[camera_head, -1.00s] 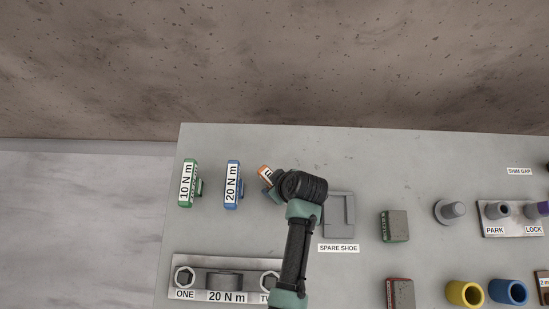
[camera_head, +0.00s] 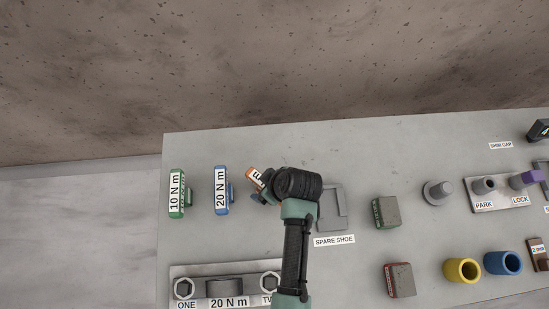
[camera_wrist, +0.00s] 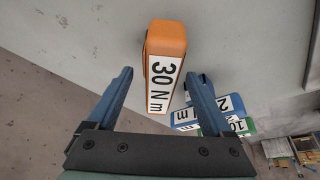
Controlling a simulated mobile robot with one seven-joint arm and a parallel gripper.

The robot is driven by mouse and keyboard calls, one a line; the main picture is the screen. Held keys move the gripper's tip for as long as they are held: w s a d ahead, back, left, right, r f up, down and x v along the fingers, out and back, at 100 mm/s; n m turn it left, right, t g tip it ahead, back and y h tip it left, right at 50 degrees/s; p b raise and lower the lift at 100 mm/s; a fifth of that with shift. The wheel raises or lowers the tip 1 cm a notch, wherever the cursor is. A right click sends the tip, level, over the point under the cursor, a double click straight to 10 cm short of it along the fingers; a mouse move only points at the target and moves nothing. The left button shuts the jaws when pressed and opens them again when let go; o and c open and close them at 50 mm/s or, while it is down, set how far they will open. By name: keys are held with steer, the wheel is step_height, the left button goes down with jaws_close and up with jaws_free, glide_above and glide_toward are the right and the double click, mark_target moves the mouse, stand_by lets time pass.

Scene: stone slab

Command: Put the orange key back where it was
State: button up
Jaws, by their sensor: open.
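The orange key (camera_head: 254,177), labelled 30 N m in the wrist view (camera_wrist: 165,68), is at the back left of the slab, right of the blue key. In the head view it looks angled compared with its neighbours, and my arm partly covers it. My gripper (camera_head: 262,196) is open beside its near end. In the wrist view my open fingers (camera_wrist: 160,76) have the orange key between and partly beyond them, with space visible on the left side.
The blue 20 N m key (camera_head: 221,190) and green 10 N m key (camera_head: 177,193) stand to the left. A nut plate (camera_head: 210,273) lies in front. Blocks and coloured cups stand farther right; the slab's back strip is clear.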

steer(key=v, duration=0.9)
steer(key=shift+s+d+r, duration=0.1)
steer(key=shift+r, duration=0.1)
steer(key=w+d+r+m+t+h, duration=0.15)
steer(key=w+r+t, duration=0.55)
steer(key=w+r, duration=0.9)
steer(key=w+r+m+t+h, duration=0.1)
steer(key=w+r+t, duration=0.15)
steer(key=r, duration=0.65)
steer(key=w+r+m+t, duration=0.1)
steer(key=r+m+t, duration=0.15)
steer(key=r, duration=0.65)
steer(key=s+a+r+m+t, duration=0.1)
steer(key=s+r+t, duration=0.3)
steer(key=r, duration=0.7)
steer(key=s+a+r+m+t, duration=0.1)
steer(key=s+r+t, duration=0.3)
steer(key=r, duration=0.7)
steer(key=s+a+r+m+t, duration=0.2)
steer(key=s+r+t, duration=0.2)
steer(key=r, duration=0.6)
steer(key=shift+s+r+h, duration=0.35)
steer(key=shift+s+r, duration=0.05)
steer(key=shift+s, duration=0.15)
step_height(320, 180, down, 4)
steer(key=b, duration=0.4)
steer(key=shift+w, duration=0.1)
